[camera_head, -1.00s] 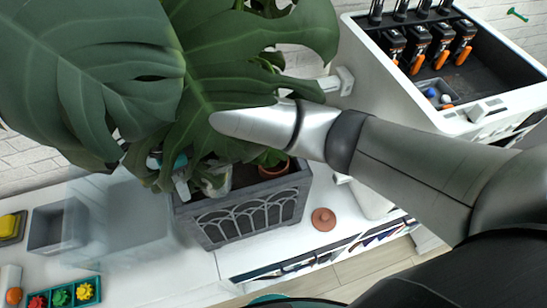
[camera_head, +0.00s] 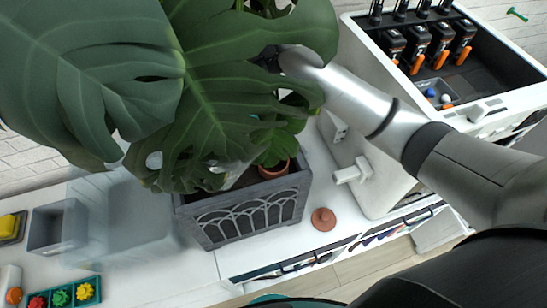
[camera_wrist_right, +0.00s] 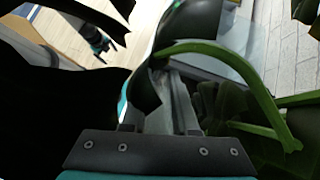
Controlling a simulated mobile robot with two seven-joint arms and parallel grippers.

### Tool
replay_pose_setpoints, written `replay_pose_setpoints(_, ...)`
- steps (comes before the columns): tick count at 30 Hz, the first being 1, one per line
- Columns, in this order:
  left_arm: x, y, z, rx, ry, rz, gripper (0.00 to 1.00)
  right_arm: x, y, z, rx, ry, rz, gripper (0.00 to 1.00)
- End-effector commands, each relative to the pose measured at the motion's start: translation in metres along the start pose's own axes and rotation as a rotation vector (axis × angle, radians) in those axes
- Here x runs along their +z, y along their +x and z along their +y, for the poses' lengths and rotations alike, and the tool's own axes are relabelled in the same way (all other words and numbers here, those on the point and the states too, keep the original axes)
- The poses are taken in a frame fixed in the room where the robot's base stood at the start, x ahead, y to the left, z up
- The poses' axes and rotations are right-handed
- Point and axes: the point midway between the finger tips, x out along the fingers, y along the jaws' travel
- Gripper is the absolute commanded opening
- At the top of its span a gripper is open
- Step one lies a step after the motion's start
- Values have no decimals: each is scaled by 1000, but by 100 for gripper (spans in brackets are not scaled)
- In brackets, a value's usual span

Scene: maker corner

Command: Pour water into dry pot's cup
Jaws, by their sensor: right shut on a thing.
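A grey planter box (camera_head: 240,213) with arched front panels stands on the white cabinet top. In it, a small terracotta pot (camera_head: 273,171) holds a green plant (camera_head: 276,145). Big monstera leaves (camera_head: 215,95) cover much of the planter. My right arm reaches in from the right, and its gripper is hidden behind the leaves in the head view. In the right wrist view my right gripper (camera_wrist_right: 160,122) is shut on a pale thing between its fingers, too obscured to name. A gripper-like dark shape with teal marks, probably my left gripper (camera_wrist_right: 104,44), shows small there. I cannot make out a cup.
A small terracotta disc with a knob (camera_head: 323,219) lies right of the planter. A white device (camera_head: 365,165) stands beyond it. Left are a clear bin (camera_head: 130,225), a grey tray (camera_head: 58,228) and a teal tray (camera_head: 72,296) of coloured pieces. A white tool case (camera_head: 470,125) is at upper right.

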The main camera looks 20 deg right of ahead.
Motion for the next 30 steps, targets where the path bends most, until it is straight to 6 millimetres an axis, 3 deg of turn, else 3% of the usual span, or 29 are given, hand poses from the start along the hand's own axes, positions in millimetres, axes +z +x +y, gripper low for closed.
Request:
replay_pose_setpoints(10,0,0,-1,-1,0,0,99,-2,-11,0,0,3,-154,0)
replay_pose_setpoints(30,1,0,-1,-1,0,-1,99,-7,-17,0,-1,2,-266,0)
